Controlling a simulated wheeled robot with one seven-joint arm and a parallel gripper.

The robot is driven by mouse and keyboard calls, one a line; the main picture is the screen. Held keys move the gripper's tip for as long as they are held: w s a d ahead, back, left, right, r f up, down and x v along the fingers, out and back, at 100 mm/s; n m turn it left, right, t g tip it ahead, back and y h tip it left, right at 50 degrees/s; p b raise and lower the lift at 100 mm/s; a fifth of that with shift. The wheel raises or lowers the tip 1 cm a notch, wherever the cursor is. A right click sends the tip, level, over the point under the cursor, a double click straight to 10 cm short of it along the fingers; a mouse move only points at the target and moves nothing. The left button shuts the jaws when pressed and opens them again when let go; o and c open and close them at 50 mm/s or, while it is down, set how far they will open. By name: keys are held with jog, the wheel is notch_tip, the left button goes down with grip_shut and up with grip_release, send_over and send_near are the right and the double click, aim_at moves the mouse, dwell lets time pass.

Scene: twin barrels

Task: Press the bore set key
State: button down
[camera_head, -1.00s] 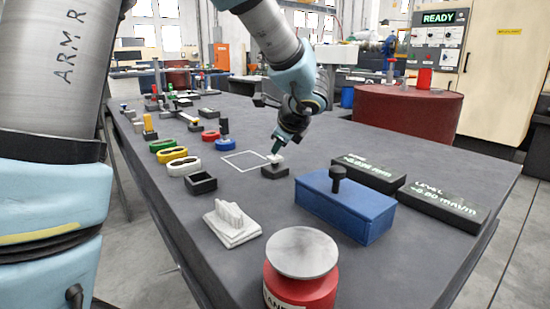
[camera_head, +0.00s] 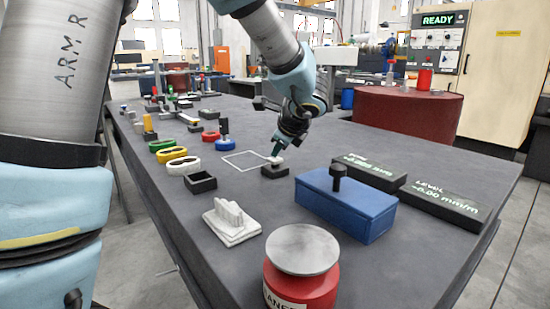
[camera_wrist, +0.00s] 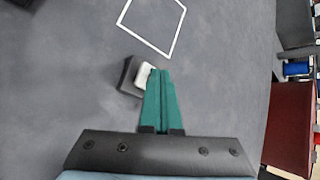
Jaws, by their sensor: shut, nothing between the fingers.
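The bore set key looks to be the small dark block (camera_head: 274,171) with a pale button (camera_head: 276,160) on top, standing on the table near a white square outline. My gripper (camera_head: 278,148) is shut and empty, pointing down with its tips right at the button. In the wrist view the green fingers (camera_wrist: 158,72) lie together beside the pale button (camera_wrist: 145,75), partly covering it and the dark block (camera_wrist: 128,74). I cannot tell whether the tips touch the button or sit just above it.
A blue box (camera_head: 345,205) with a black knob and two dark readout panels (camera_head: 440,208) stand to the right. A red can (camera_head: 300,285) and a white stepped block (camera_head: 232,222) are in front. Coloured rings (camera_head: 177,165) and a black tray (camera_head: 200,182) lie left. The white outline (camera_head: 243,160) is empty.

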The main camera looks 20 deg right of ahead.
aim_at(278, 160)
jog(key=shift+r+p, duration=0.75)
jog(key=shift+r, duration=0.25)
notch_tip(278, 160, up, 5)
jog(key=p, duration=0.4)
dwell(0.8)
